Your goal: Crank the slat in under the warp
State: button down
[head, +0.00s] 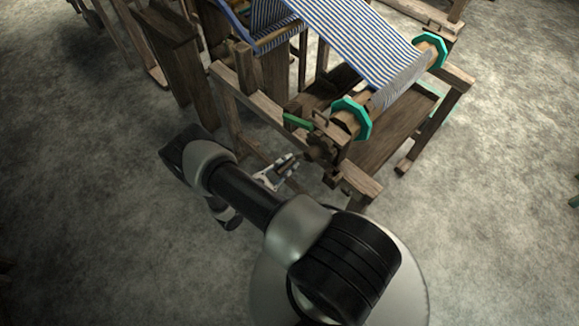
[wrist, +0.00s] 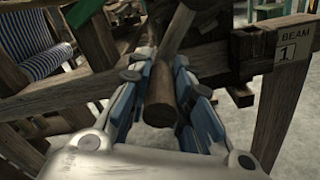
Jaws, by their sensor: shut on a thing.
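The blue-and-white striped warp (head: 350,35) runs down to a wooden beam with teal end flanges (head: 351,118); part of it also shows in the wrist view (wrist: 32,42). A dark toothed wooden wheel (head: 322,148) sits at the beam's near end. My gripper (head: 287,168) is beside this end, low and to the left of the wheel. In the wrist view, its blue-sided fingers are shut around a round wooden crank handle (wrist: 160,92). A wooden bar (wrist: 176,30) extends beyond the handle. I cannot make out the slat clearly in either view.
A green piece (head: 298,121) lies beside the wheel and shows in the wrist view (wrist: 82,11). A loom post carries a "BEAM 1" label (wrist: 290,42). Wooden frame rails (head: 238,100) stand close to my arm. Bare floor (head: 90,220) is free at left.

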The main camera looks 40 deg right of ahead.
jog(key=w+r+m+p, duration=0.2)
jog(key=w+r+m, duration=0.1)
jog(key=r+m, duration=0.4)
jog(key=shift+w+r+m, duration=0.15)
jog(key=shift+w+m, duration=0.05)
jog(key=shift+m, duration=0.9)
jog(key=shift+a+r, duration=0.1)
jog(key=shift+r, duration=0.05)
dwell(0.4)
jog(key=c, duration=1.4)
grip_release()
